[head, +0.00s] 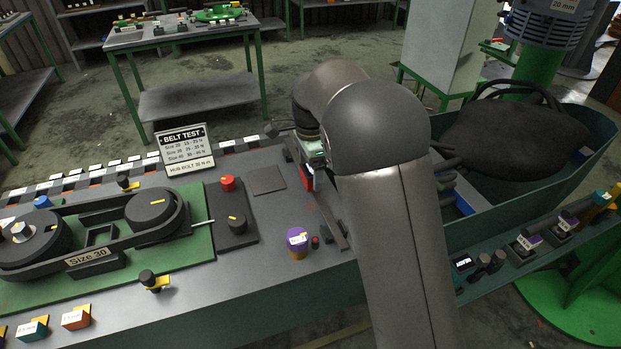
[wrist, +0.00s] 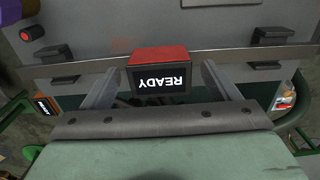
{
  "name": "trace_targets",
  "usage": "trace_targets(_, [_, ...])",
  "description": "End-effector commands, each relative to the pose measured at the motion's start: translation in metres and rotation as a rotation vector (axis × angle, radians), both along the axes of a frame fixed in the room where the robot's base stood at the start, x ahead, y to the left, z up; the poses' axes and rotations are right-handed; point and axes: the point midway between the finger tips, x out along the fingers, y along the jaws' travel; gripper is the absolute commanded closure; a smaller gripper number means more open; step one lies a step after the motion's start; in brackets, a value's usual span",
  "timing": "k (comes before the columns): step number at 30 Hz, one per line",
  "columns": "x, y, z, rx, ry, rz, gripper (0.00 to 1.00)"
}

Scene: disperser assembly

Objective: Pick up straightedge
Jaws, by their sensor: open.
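The straightedge is a long, thin grey bar. In the wrist view the straightedge (wrist: 235,59) runs across the picture, with a red block bearing a READY display (wrist: 160,72) at its middle. I cannot tell whether the block is fixed to it. In the head view the straightedge (head: 331,217) lies lengthwise on the bench, partly hidden by my arm. My gripper (wrist: 161,68) is open, its fingers on either side of the red block, with gaps on both sides. In the head view my gripper (head: 313,172) is mostly hidden by my arm.
Black brackets (wrist: 56,62) (wrist: 270,47) stand near the straightedge's ends. A belt rig (head: 90,235) fills the bench's left side. A purple-topped cylinder (head: 298,243) stands beside the bar. A bin with a black bag (head: 520,135) is at right.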

Motion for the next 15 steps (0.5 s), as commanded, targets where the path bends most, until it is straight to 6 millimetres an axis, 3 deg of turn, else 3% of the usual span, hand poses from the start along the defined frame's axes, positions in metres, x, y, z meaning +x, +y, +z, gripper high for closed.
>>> trace_targets(4, [-0.0001, -0.0004, -0.0134, 0.000, 0.001, -0.001, 0.18])
trace_targets(11, [0.0001, -0.0002, -0.0148, 0.000, -0.001, -0.001, 0.18])
trace_targets(15, [0.0001, -0.0002, -0.0146, 0.000, -0.001, -0.001, 0.54])
